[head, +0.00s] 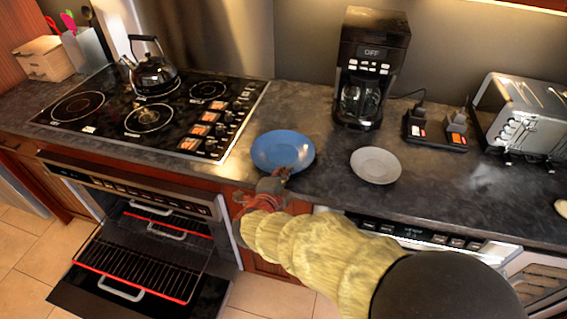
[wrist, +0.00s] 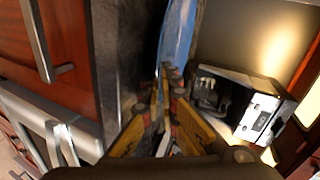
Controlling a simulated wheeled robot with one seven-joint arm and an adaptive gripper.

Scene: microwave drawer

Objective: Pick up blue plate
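The blue plate (head: 283,149) is at the front of the dark counter, between the cooktop and the grey plate. My gripper (head: 281,178) is at the plate's near rim, close to the counter's front edge. In the wrist view the blue plate (wrist: 179,35) shows as a narrow band, nearly edge-on, just beyond the fingertips. My gripper (wrist: 163,82) has its fingers drawn close together there and appears shut on the plate's rim. The exact contact is partly hidden by the fingers. I cannot tell whether the plate is clear of the counter.
A grey plate (head: 376,165) lies to the right. A coffee machine (head: 370,70) stands behind it, with a toaster (head: 528,115) farther right. The cooktop (head: 155,112) holds a black kettle (head: 153,75). An open oven (head: 145,255) extends below the counter at left.

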